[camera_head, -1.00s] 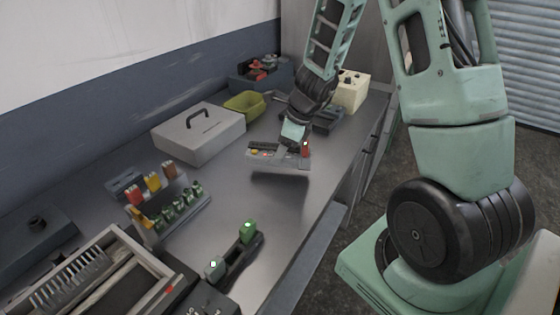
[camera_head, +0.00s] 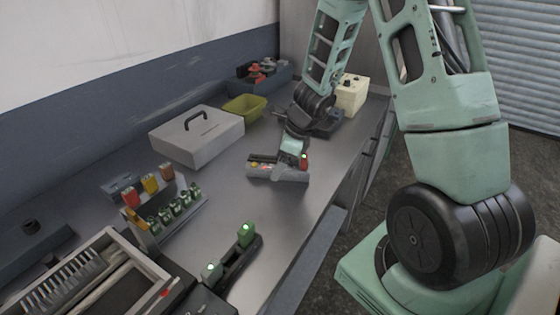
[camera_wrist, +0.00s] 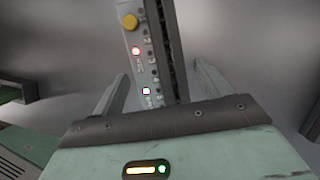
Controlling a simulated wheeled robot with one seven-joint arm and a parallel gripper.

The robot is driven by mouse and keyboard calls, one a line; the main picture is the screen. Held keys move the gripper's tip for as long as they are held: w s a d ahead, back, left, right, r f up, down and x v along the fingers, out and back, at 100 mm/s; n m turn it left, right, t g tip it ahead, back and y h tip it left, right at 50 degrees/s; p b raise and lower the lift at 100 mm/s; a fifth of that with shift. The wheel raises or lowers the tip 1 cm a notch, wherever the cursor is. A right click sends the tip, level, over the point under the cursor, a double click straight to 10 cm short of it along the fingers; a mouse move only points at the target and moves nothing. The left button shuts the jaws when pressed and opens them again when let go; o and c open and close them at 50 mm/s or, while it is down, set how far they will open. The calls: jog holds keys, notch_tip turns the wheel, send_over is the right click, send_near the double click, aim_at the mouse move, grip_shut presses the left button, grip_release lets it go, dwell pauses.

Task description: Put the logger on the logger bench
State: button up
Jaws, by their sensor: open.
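The logger, a grey bar-like device (camera_head: 278,174) with coloured buttons along its top, rests on the metal bench top (camera_head: 225,232) right of the grey case. My gripper (camera_head: 288,160) is just above and around it.
A grey case with a handle (camera_head: 197,137), an olive bin (camera_head: 242,107) and a cream box (camera_head: 351,96) stand behind. A rack of small bottles (camera_head: 172,222), a black fixture with green lights (camera_head: 232,258) and a tool tray (camera_head: 155,305) are nearer. Bench space before the logger is clear.

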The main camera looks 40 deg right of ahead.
jog(key=shift+d+r+p, duration=0.1)
jog(key=shift+r+p, duration=0.2)
jog(key=shift+r, duration=0.25)
jog(key=p+v, duration=0.3)
jog(key=v, duration=0.8)
jog(key=s+a+r+n+g, duration=0.1)
jog(key=s+a+r+n, duration=0.15)
jog(key=a+n, duration=0.55)
jog(key=s+a+r+n+g, duration=0.1)
jog(key=s+a+n, duration=0.3)
jog(key=a+n, duration=0.45)
jog(key=s+a+r+n+h, duration=0.1)
jog(key=s+a+n, duration=0.5)
jog(key=n, duration=0.3)
jog(key=s+a+r+n+g+h, duration=0.1)
jog(key=s+a+n, duration=0.5)
jog(key=s+n, duration=0.3)
jog(key=shift+n, duration=0.35)
